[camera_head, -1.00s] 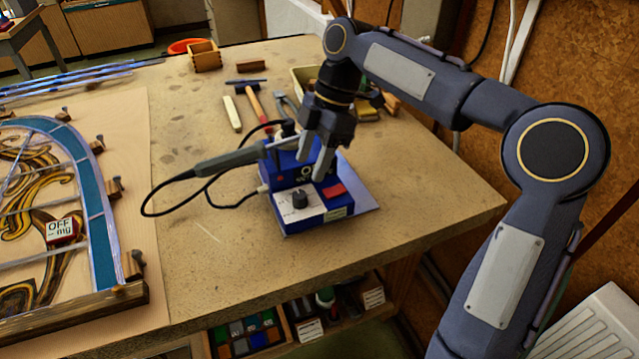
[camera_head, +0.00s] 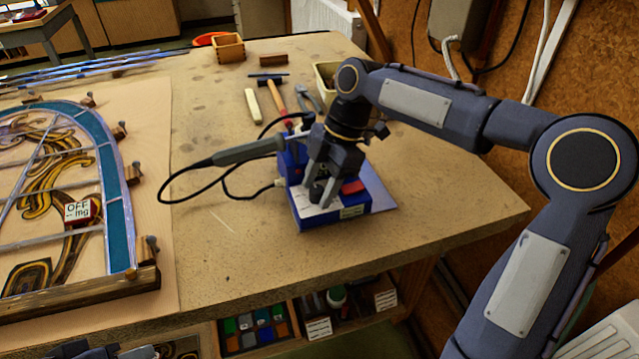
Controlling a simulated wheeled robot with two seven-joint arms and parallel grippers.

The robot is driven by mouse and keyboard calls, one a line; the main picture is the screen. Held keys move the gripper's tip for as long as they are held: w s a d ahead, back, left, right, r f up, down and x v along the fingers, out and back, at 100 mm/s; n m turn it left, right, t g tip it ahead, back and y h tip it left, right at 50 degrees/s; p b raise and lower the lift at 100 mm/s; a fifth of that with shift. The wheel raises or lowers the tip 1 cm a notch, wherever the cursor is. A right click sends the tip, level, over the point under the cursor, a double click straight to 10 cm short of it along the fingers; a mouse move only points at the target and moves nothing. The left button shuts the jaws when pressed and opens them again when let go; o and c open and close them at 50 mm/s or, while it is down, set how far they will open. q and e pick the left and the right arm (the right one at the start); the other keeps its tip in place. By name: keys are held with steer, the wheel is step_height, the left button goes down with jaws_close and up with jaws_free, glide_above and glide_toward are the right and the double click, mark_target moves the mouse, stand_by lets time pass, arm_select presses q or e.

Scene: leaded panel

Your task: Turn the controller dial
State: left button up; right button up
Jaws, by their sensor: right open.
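The controller (camera_head: 358,200) is a blue box with a pale top panel, a red switch (camera_head: 353,187) and a dark round dial (camera_head: 318,189), on the workbench. My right gripper (camera_head: 320,196) points down over the panel with its fingers apart. Its fingertips are at the dial, one on either side as far as I can see, and they partly hide it. I cannot tell whether they touch it. A dark part that looks like my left gripper (camera_head: 92,351) shows at the bottom left edge, mostly cut off.
A soldering iron (camera_head: 245,152) rests at the controller's left, its black cable looping on the bench. The bench front is clear.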

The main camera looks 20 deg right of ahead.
steer(key=c, duration=1)
steer(key=shift+o, duration=0.2)
steer(key=m+t, duration=0.1)
steer(key=m, duration=0.1)
steer(key=m+t+b, duration=0.1)
steer(key=m, duration=0.2)
steer(key=shift+s+m, duration=0.2)
steer(key=shift+m, duration=0.1)
steer(key=m+t, duration=0.1)
steer(key=m, duration=0.1)
steer(key=shift+a+m+b, duration=0.1)
steer(key=shift+m+b, duration=0.2)
steer(key=shift+b, duration=0.1)
steer(key=shift+s+m+t+h, duration=0.1)
steer(key=shift+m+t+h, duration=0.55)
steer(key=shift+m, duration=1.15)
steer(key=o, duration=1)
steer(key=shift+c, duration=0.2)
